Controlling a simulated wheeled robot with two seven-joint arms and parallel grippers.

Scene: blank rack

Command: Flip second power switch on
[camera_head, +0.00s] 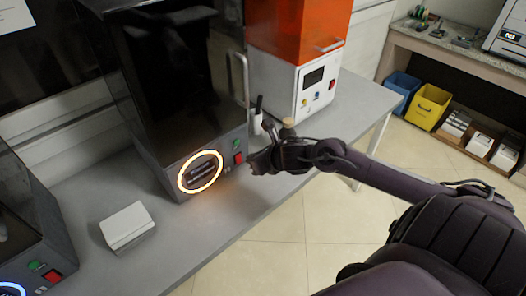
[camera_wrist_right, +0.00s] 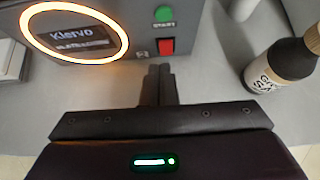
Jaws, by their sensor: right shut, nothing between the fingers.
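A dark machine (camera_head: 170,90) stands on the grey table with a glowing orange-yellow ring (camera_head: 200,173) around its display. Right of the ring are a green START button (camera_wrist_right: 163,14) and a red power switch (camera_head: 238,158) below it. The switch also shows in the right wrist view (camera_wrist_right: 166,46). My right gripper (camera_wrist_right: 158,80) is shut and empty. Its fingertips point at the machine's front, just below the red switch in the wrist view; whether they touch it I cannot tell. My left gripper is in neither view.
Another dark machine at the lower left has a blue ring, green button and red switch (camera_head: 52,275). A white box (camera_head: 127,226) lies between the machines. A dark-capped bottle (camera_wrist_right: 285,68) stands close right of my gripper. An orange-and-white machine (camera_head: 310,90) stands behind.

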